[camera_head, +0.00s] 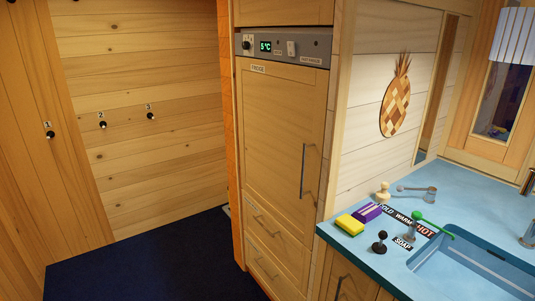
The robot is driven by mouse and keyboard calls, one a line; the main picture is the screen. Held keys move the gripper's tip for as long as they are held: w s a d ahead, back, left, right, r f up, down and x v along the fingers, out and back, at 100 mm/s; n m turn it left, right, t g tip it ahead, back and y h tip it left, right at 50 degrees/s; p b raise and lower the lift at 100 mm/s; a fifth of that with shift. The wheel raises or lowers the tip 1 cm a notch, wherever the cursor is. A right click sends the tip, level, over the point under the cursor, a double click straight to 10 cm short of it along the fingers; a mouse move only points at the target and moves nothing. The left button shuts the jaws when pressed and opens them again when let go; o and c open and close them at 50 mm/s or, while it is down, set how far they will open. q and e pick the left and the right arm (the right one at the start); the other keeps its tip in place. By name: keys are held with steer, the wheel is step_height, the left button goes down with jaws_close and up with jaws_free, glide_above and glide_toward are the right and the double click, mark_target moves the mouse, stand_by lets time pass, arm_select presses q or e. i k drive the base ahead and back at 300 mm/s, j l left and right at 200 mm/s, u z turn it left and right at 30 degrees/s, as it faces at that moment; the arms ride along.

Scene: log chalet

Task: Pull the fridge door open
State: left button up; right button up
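The fridge door (280,145) is a tall wooden panel with a small "FRIDGE" label near its top left. It sits flush in the cabinet and looks closed. A thin vertical dark metal handle (304,171) is on its right side, toward the lower part. Above the door is a grey control panel (284,47) with a green "5°C" display, a knob and a switch. Neither of my grippers shows in the head view, and nothing covers the door or its handle.
Two drawers (275,235) with handles sit below the door. To the right, a blue counter (345,246) with a sink (480,270) holds a yellow sponge (350,224), a purple box (367,212) and several taps and knobs. Dark floor (150,262) lies clear at left, before a wooden wall with numbered hooks.

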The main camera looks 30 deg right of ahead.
mark_target(282, 107)
steer(key=z, duration=0.6)
steer(key=i+l+z, duration=0.1)
steer(key=z, duration=0.3)
steer(key=i+l+z, duration=0.15)
steer(key=z, duration=0.2)
steer(key=i+l+z, duration=0.1)
steer(key=z, duration=0.3)
steer(key=i, duration=0.05)
